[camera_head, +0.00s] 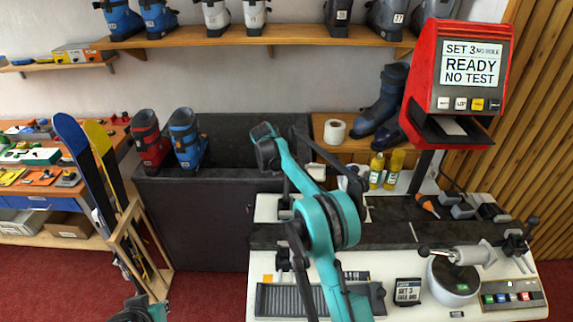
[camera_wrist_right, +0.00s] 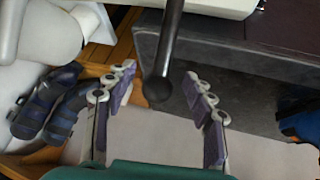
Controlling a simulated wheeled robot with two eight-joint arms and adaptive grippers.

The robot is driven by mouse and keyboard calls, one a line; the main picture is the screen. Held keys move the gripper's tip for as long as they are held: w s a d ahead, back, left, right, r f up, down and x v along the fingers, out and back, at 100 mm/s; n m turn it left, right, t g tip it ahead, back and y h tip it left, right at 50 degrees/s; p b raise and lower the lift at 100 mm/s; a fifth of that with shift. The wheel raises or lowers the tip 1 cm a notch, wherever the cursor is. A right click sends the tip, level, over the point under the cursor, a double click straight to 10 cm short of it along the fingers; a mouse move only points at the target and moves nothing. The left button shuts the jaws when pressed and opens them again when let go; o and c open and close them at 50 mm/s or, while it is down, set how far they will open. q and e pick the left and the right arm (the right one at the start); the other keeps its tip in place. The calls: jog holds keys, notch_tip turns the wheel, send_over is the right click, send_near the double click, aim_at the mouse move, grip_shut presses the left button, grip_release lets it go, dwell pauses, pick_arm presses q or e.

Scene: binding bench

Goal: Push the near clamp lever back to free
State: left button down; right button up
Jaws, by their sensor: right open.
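In the right wrist view my right gripper (camera_wrist_right: 160,85) is open, with a finger on either side of a dark lever (camera_wrist_right: 164,50). The lever comes down from the top edge and its rounded end lies between the fingers, with visible gaps on both sides. I cannot tell from this view which clamp it belongs to. In the head view my teal right arm covers the middle of the bench and hides most of its gripper. A dark clamp part (camera_head: 283,256) shows left of the arm. Only a piece of my left arm shows at the bottom edge.
The white bench (camera_head: 385,212) carries a dark strip, a round device (camera_head: 455,278) with a black-knobbed handle, and yellow bottles (camera_head: 377,170). A red tester (camera_head: 456,80) stands at the back right. Boots (camera_head: 186,138) stand on the dark cabinet at left.

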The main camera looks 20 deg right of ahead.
jog(key=v, duration=0.9)
jog(key=shift+a+r, duration=0.15)
jog(key=shift+r, duration=0.05)
jog(key=shift+s, duration=0.1)
jog(key=shift+c, duration=0.4)
jog(key=shift+a+f, duration=0.1)
jog(key=shift+f, duration=0.05)
jog(key=c, duration=0.5)
jog(key=a+f+n+h+b, duration=0.1)
jog(key=n, duration=0.1)
jog(key=s+a+f+n+t+h, duration=0.1)
jog(key=n, duration=0.2)
jog(key=s+a+f+n+t+h+b, duration=0.1)
jog(key=n, duration=0.2)
jog(key=shift+s+a+f+b, duration=0.2)
jog(key=shift+a+b, duration=0.1)
jog(key=shift+a, duration=0.05)
grip_shut()
jog(key=s+a+n+t+h+b, duration=0.2)
jog(key=s+a+n+t+h, duration=0.15)
jog(key=n, duration=0.35)
jog(key=w+d+f+n+b, duration=0.1)
jog(key=w+d+f+b, duration=0.1)
jog(key=w+d, duration=0.6)
jog(key=shift+w+d+f+y+b, duration=0.35)
jog(key=shift+w+d+f+b, duration=0.1)
jog(key=shift+f, duration=0.25)
